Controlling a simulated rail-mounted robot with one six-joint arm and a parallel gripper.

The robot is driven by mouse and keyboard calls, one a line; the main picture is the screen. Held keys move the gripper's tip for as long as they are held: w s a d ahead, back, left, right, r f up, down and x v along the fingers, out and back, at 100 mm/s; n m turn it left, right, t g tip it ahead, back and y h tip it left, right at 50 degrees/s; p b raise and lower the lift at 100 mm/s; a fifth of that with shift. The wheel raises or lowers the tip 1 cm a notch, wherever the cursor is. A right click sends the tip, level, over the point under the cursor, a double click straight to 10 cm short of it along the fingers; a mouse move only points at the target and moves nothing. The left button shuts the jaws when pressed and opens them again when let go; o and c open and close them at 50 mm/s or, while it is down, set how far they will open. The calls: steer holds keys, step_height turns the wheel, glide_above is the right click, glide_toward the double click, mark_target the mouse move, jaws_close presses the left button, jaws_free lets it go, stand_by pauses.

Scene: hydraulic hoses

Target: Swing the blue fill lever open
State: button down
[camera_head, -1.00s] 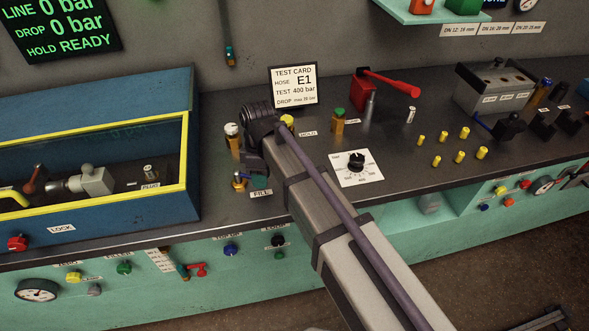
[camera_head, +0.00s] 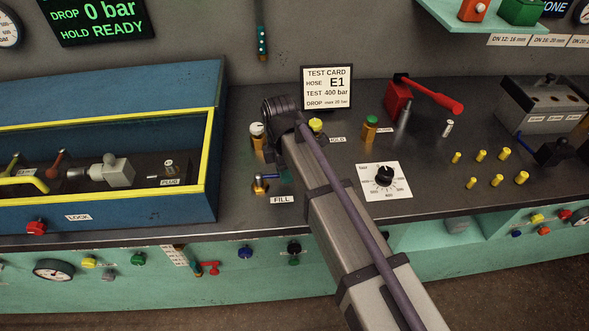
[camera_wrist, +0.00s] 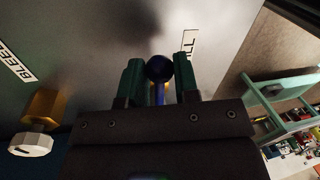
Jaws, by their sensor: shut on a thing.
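The blue fill lever stands on a brass valve body (camera_head: 260,187) beside the FILL label (camera_head: 281,200) on the bench. In the wrist view its dark blue round knob (camera_wrist: 159,68) sits between the two green fingers of my gripper (camera_wrist: 159,80), with the blue stem (camera_wrist: 158,94) below it. My gripper is shut on the knob. In the head view, only a little of the green fingers shows beside the lever, and my arm hides the rest. The lever's blue arm (camera_head: 267,177) points right, toward the fingers.
A white-topped brass valve (camera_head: 257,134) stands just behind; it shows in the wrist view (camera_wrist: 32,143) by the BLEED label. The yellow-edged blue box (camera_head: 212,165) is left. A yellow-topped valve (camera_head: 316,125) and the test card (camera_head: 327,88) are close behind my arm.

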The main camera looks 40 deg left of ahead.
steer(key=c, duration=0.9)
jaws_free()
steer(key=shift+o, duration=0.2)
steer(key=shift+r, duration=0.15)
step_height(320, 180, up, 10)
steer(key=w+a+p, duration=0.1)
steer(key=p, duration=0.9)
steer(key=shift+a+r+p, duration=0.2)
steer(key=shift+a+p, duration=0.15)
steer(key=shift+a, duration=0.05)
steer(key=shift+w, duration=0.1)
